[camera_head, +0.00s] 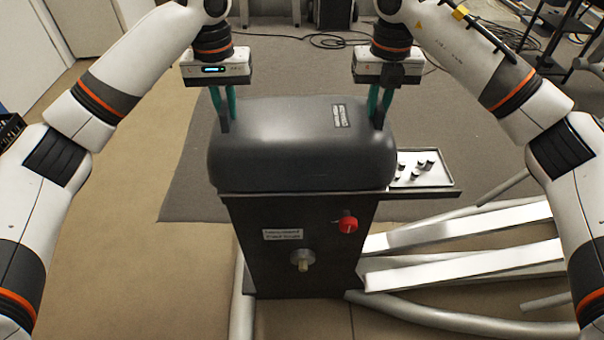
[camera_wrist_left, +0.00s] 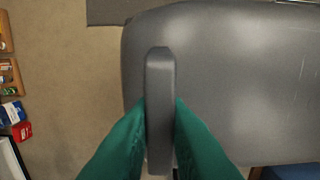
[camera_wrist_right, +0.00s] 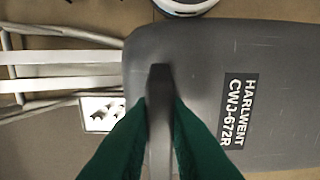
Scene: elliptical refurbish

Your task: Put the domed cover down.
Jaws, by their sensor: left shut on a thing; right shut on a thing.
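The domed cover (camera_head: 300,150) is a dark grey, rounded shell, level, directly over the black machine body (camera_head: 335,245). Whether its lower edge touches the body's top cannot be told. My left gripper (camera_head: 223,122) is shut on an upright grip at the cover's left end, and this grip (camera_wrist_left: 160,75) stands between the green fingers in the left wrist view. My right gripper (camera_head: 378,120) is shut on a like grip at the right end, seen in the right wrist view (camera_wrist_right: 160,85). A printed label lies on the cover near the right end. The machine's inside is hidden.
A red knob (camera_head: 348,224) and a brass fitting (camera_head: 302,261) stick out of the body's front. A white tray (camera_head: 440,172) with several small dark parts sits at its right. White beams and grey tubes belong to the machine's right side. Floor at the left is clear.

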